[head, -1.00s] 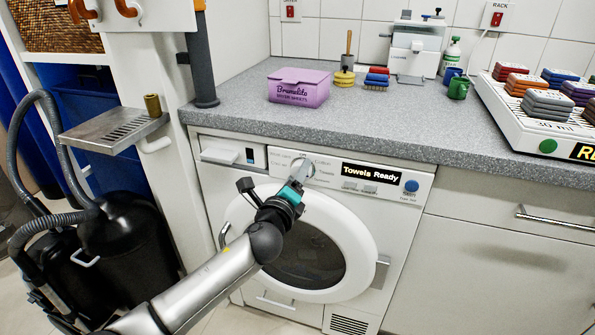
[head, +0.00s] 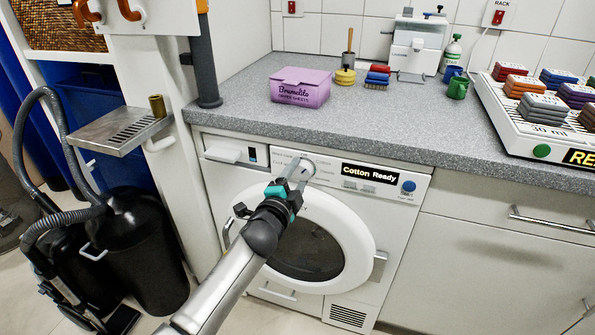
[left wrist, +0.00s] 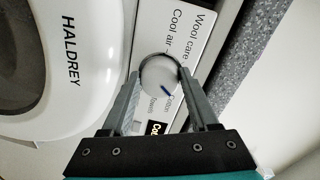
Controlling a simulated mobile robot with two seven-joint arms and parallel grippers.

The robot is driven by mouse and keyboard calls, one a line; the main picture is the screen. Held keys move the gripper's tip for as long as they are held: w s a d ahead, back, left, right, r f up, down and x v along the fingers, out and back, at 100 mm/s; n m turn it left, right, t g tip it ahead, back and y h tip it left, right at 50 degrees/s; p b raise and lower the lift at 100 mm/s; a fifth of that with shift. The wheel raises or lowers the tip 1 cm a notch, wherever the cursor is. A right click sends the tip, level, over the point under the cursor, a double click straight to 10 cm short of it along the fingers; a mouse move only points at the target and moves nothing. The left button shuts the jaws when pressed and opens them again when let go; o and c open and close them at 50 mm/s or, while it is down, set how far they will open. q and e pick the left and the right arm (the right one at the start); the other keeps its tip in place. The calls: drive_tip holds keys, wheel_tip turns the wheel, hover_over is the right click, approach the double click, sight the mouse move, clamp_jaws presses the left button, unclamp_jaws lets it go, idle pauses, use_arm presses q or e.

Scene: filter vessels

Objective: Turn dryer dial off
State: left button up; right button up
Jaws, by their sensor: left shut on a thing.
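The dryer (head: 228,200) stands under the counter, its round door shut. Its dial (head: 307,168) is on the top panel, left of the display (head: 371,173), which reads "Cotton Ready". In the left wrist view the dial (left wrist: 160,74) is a round pale knob with a blue mark pointing toward the small "Cotton" label. Other printed labels around it read "Cool air" and "Wool care". My left gripper (head: 296,175) is shut on the dial, one finger on each side of it. My right gripper is not in view.
A grey counter (head: 240,125) overhangs the panel. A blue button (head: 408,186) sits right of the display. A metal drip shelf (head: 122,132) and a black vacuum cleaner (head: 140,240) stand to the left. A purple box (head: 300,93) is on the counter.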

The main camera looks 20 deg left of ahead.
use_arm(q)
drive_tip(key=n+p, duration=0.2)
drive_tip(key=n, duration=0.2)
drive_tip(key=shift+f+n+h, duration=0.1)
drive_tip(key=shift+n+h, duration=0.2)
drive_tip(key=shift+n, duration=0.1)
drive_tip(key=shift+n+p, duration=0.6)
drive_tip(key=shift+n, duration=0.4)
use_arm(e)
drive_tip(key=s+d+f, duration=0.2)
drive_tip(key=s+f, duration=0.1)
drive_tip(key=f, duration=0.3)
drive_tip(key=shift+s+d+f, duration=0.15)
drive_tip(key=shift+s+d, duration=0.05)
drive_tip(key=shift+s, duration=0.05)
use_arm(q)
drive_tip(key=shift+f, duration=0.1)
drive_tip(key=o, duration=1.4)
drive_tip(key=shift+s, duration=0.15)
